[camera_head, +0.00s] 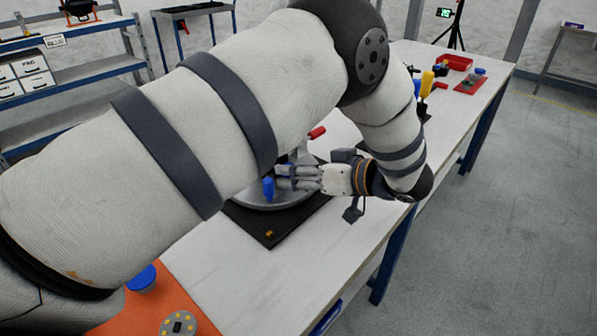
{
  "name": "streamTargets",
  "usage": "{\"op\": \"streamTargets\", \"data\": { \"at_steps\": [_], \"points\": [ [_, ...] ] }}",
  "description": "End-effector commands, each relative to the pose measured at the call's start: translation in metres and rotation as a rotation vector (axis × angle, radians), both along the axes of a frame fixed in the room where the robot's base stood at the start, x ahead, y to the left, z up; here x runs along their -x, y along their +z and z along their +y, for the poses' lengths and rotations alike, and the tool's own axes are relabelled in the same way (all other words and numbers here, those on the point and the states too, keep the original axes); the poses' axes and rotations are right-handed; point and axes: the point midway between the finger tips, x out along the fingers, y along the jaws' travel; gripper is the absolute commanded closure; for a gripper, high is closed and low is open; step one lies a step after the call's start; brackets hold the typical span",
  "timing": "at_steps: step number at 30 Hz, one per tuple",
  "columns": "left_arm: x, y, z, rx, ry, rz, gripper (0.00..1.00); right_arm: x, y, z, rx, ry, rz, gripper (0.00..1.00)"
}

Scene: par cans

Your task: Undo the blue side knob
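The blue side knob (268,188) stands out at the near left of a round metal device (288,200), which sits on a black mat (274,233). A red knob (317,132) shows on the device's far side. My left arm crosses the view and hides much of the device. My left gripper (283,178) points left, its fingertips right beside the blue knob. I cannot tell whether they touch it, or whether they are open or shut. My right gripper is not in view.
An orange mat (172,290) at the near left holds a blue-topped round item (142,278) and a grey disc with yellow dots (178,325). Red trays (455,63), a yellow-handled tool (426,84) and small items lie at the bench's far end. The near bench top (285,290) is clear.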

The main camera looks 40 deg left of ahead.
Motion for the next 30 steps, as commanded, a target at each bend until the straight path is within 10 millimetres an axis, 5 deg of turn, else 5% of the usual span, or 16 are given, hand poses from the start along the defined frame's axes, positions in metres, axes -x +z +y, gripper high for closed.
{"op": "streamTargets", "data": {
  "at_steps": [1, 5, 22, 23, 24, 30],
  "points": [
    [0.0, 0.0, 0.0, 0.0, 0.0, 0.0, 0.7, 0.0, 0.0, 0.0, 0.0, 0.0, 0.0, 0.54],
    [0.0, 0.0, 0.0, 0.0, 0.0, 0.0, 0.99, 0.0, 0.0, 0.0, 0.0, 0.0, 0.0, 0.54],
    [0.001, 0.0, 0.0, 0.01, 0.0, -0.125, 1.0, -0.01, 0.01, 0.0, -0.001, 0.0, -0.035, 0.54],
    [0.001, 0.0, 0.0, 0.01, 0.0, -0.125, 0.68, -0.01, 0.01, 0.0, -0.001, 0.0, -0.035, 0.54],
    [0.001, 0.0, 0.0, 0.01, 0.0, -0.125, 0.59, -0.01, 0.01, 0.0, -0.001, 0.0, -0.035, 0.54],
    [0.001, 0.0, 0.0, 0.01, 0.0, -0.124, 0.54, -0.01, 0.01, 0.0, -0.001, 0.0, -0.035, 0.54]
  ]
}}
